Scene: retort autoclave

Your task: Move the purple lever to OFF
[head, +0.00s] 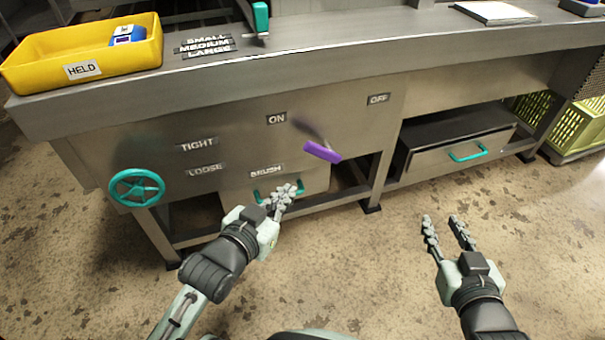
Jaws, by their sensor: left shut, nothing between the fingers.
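The purple lever (322,151) sticks out from the front panel of the metal bench. Its purple handle lies below and between the ON label (276,119) and the OFF label (378,98). My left gripper (286,188) is shut and empty, below and to the left of the lever handle, in front of the BRUSH drawer; it looks apart from the lever. My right gripper (445,218) is open and empty, to the right and lower, over the floor. The lever's pivot is hard to make out.
A teal handwheel (137,188) sits at left by the TIGHT and LOOSE labels. The BRUSH drawer (311,184) has a teal handle. Another drawer (460,152) is at right. A yellow HELD bin (90,50) and a teal-handled slider (260,18) are on the benchtop (330,48).

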